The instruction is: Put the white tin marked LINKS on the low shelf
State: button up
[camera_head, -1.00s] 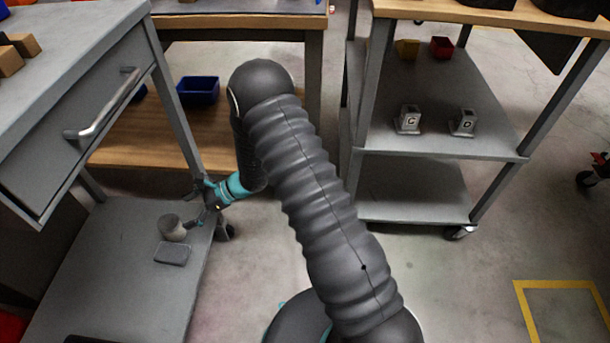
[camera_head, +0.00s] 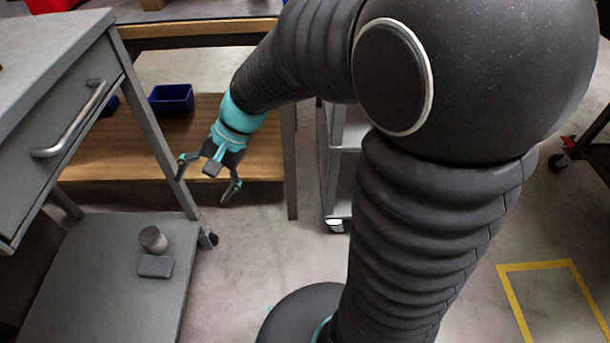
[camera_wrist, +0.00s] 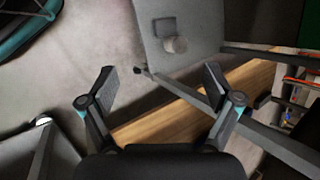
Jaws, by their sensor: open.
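A small pale grey-white tin (camera_head: 153,239) stands on the low shelf (camera_head: 110,290) of the grey drawer unit at the left, seemingly upright. No marking can be read on it, so I cannot confirm LINKS. A flat grey block (camera_head: 155,266) lies just in front of it. My gripper (camera_head: 207,175) is open and empty, above and to the right of the tin, clear of the shelf. In the wrist view the tin (camera_wrist: 176,45) shows beyond the open fingers (camera_wrist: 160,76), apart from them.
The grey drawer unit with its handle (camera_head: 75,125) overhangs the low shelf, with a leg at its right corner. Behind is a wooden lower shelf (camera_head: 120,165) with a blue bin (camera_head: 172,98). A yellow floor marking (camera_head: 535,266) lies right. My arm hides most of the grey trolley.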

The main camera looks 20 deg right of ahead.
jog(key=s+d+r+n+t+h, duration=0.2)
jog(key=s+d+r+t+h, duration=0.1)
jog(key=s+d, duration=0.3)
jog(key=s+d+r+n+t+h, duration=0.2)
jog(key=s+d+r+n+h, duration=0.1)
jog(key=s+d, duration=0.4)
notch_tip(320, 180, up, 2)
jog(key=d+h, duration=0.1)
jog(key=d, duration=0.2)
jog(key=shift+n+t, duration=0.3)
jog(key=shift+t, duration=0.1)
